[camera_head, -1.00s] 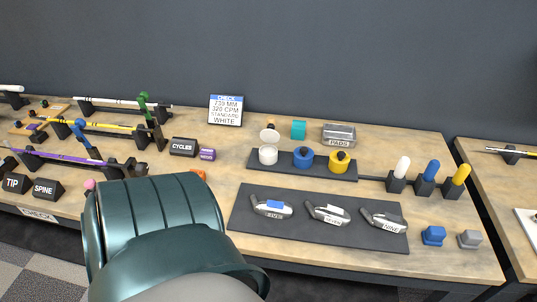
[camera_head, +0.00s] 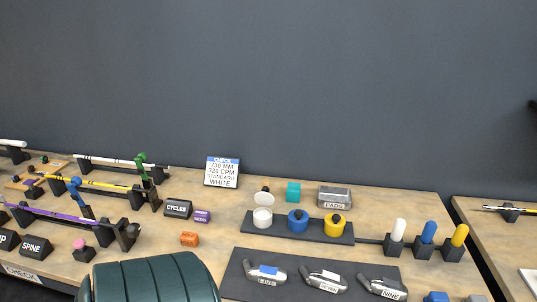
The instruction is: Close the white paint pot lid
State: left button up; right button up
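The white paint pot (camera_head: 262,218) stands at the left end of a dark tray (camera_head: 245,227) on the bench. Its lid (camera_head: 265,199) is open, tilted up at the back of the pot. The blue pot (camera_head: 297,220) and yellow pot (camera_head: 334,225) stand to its right with dark knobs on top. Neither of my grippers shows in view.
A dark mat (camera_head: 235,276) with several club heads lies in front of the pots. White, blue and yellow upright pieces stand in holders to the right. A sign (camera_head: 222,172) and a PADS tin (camera_head: 334,197) stand behind. Shafts on racks fill the left. A dark green rounded shape (camera_head: 150,278) covers the bottom left.

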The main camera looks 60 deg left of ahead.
aim_at(263, 198)
jog(key=i+l, duration=0.3)
jog(key=l, duration=0.25)
jog(key=u, duration=2.1)
